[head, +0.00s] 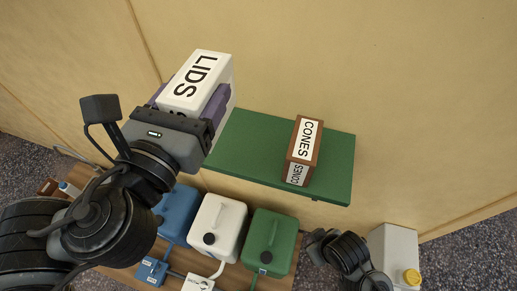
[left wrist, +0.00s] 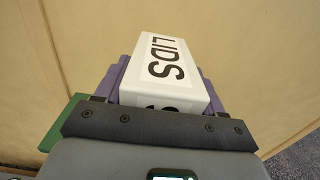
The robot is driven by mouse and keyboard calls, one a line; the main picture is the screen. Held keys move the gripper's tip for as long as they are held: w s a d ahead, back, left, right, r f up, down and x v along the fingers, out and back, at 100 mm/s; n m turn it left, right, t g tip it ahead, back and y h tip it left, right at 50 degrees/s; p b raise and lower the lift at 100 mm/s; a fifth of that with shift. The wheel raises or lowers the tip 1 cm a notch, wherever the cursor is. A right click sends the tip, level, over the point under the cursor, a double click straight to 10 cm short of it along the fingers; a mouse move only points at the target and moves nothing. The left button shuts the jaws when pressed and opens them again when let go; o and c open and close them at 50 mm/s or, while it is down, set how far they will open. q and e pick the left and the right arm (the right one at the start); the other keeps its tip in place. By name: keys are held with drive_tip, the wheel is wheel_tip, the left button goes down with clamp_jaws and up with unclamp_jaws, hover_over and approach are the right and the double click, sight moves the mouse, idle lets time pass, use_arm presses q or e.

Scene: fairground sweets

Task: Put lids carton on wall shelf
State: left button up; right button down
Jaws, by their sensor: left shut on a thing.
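The lids carton (head: 199,75) is a white box with black LIDS lettering. My left gripper (head: 187,101) is shut on it, with a purple finger on each side. In the left wrist view the carton (left wrist: 168,75) sits between the purple fingers of the gripper (left wrist: 168,90). A corner of the shelf (left wrist: 62,120) shows at the lower left of the wrist view.
A brown cones carton (head: 304,152) stands right of the middle of the shelf, whose left part is bare. Below are blue (head: 178,212), white (head: 217,226) and green (head: 270,240) canisters on a wooden surface. A pale yellow-capped container (head: 394,252) stands at lower right.

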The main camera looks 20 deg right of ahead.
use_arm(q)
drive_tip(key=f, duration=0.1)
drive_tip(key=f+b, duration=0.1)
drive_tip(key=f, duration=0.1)
drive_tip(key=f+b, duration=0.1)
drive_tip(key=f, duration=0.1)
drive_tip(key=shift+w+a+f, duration=0.15)
drive_tip(key=shift+w+a, duration=0.2)
drive_tip(key=shift+a, duration=0.05)
drive_tip(key=shift+d+f, duration=0.1)
drive_tip(key=shift+f, duration=0.35)
drive_tip(key=shift+w+a+f+b, duration=0.5)
drive_tip(key=shift+w+f+b, duration=0.4)
drive_tip(key=shift+w+f, duration=0.95)
drive_tip(key=shift+w+a+f+b, duration=0.55)
drive_tip(key=shift+w+f+b, duration=0.4)
drive_tip(key=shift+w+f, duration=0.9)
drive_tip(key=shift+w+a+f+b, duration=0.5)
drive_tip(key=shift+w+f+b, duration=0.4)
drive_tip(key=shift+w+f, duration=0.9)
drive_tip(key=shift+r, duration=0.1)
drive_tip(key=shift+w, duration=0.1)
drive_tip(key=o, duration=1.2)
